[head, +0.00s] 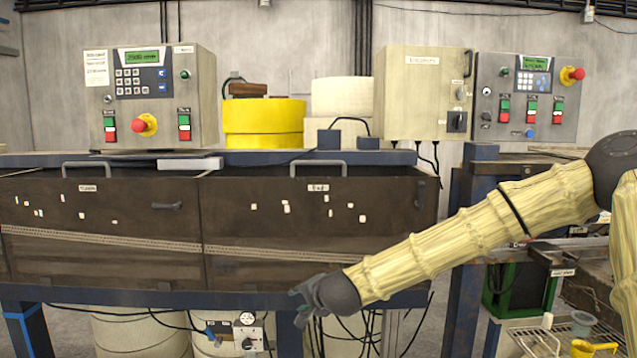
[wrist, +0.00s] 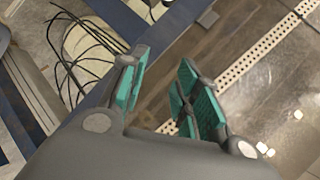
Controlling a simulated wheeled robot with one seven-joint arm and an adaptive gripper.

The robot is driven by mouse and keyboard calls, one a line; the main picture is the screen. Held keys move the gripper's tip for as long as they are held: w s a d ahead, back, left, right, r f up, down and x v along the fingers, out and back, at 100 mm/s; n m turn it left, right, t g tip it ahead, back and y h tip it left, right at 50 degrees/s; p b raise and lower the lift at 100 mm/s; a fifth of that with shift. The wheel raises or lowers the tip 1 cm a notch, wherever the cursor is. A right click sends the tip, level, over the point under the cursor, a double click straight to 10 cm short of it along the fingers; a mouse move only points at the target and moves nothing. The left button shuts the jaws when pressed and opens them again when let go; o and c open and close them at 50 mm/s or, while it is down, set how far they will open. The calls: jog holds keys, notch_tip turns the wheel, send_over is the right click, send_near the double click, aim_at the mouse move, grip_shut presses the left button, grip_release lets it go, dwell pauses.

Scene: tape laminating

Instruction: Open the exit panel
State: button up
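Two dark brown panels side by side form the front of the blue-framed machine. The right panel (head: 330,230) has a grey bar handle (head: 319,165) at its top edge and a small white label too small to read surely. The left panel (head: 110,215) has a similar handle (head: 88,166) and label. Both panels look closed; I cannot tell for sure which is the exit one. My gripper (head: 305,302) hangs low in front of the right panel's lower edge, well below the handle. In the wrist view my gripper (wrist: 162,85) has its teal-padded fingers apart, with nothing between them.
A blue frame beam (head: 120,298) runs under the panels, with hanging cables below it. A control box (head: 150,95) and yellow rolls (head: 263,122) stand on top. At right are a green crate (head: 512,290) and a rack with a yellow scoop (head: 594,348).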

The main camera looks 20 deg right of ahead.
jog(key=w+d+r+m+t, duration=0.1)
jog(key=d+r, duration=0.1)
jog(key=r, duration=0.6)
jog(key=w+d+r+m+t, duration=0.1)
jog(key=d+r, duration=0.1)
jog(key=r, duration=0.7)
jog(key=m+t+p, duration=0.2)
jog(key=m, duration=0.1)
send_near(319, 163)
jog(key=shift+p+x, duration=1.5)
jog(key=shift+x, duration=3.85)
grip_shut()
